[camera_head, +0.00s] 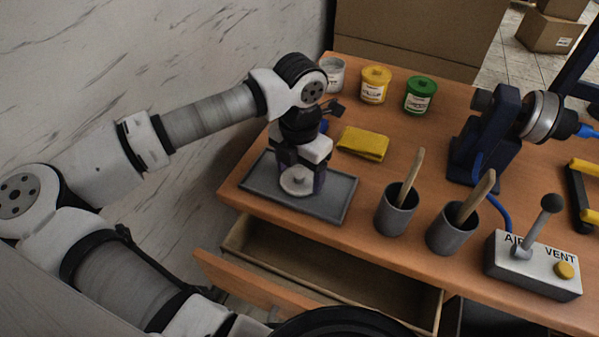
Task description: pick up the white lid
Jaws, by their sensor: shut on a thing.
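The white lid (297,187), round with a small knob on top, is at the grey tray (335,206) near the table's left front corner. My gripper (301,180) points down over the tray and is shut on the white lid, with dark fingers on either side of it. I cannot tell whether the lid still touches the tray. A white jar (334,78) stands at the back left of the table; its top looks grey and without a lid.
A yellow jar (375,86) and a green jar (420,96) stand behind a folded yellow cloth (363,144). Two grey cups (396,214) with wooden sticks stand right of the tray. An air-vent lever box (531,266) is at right. A drawer (318,280) stands open below. A marble wall is close at left.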

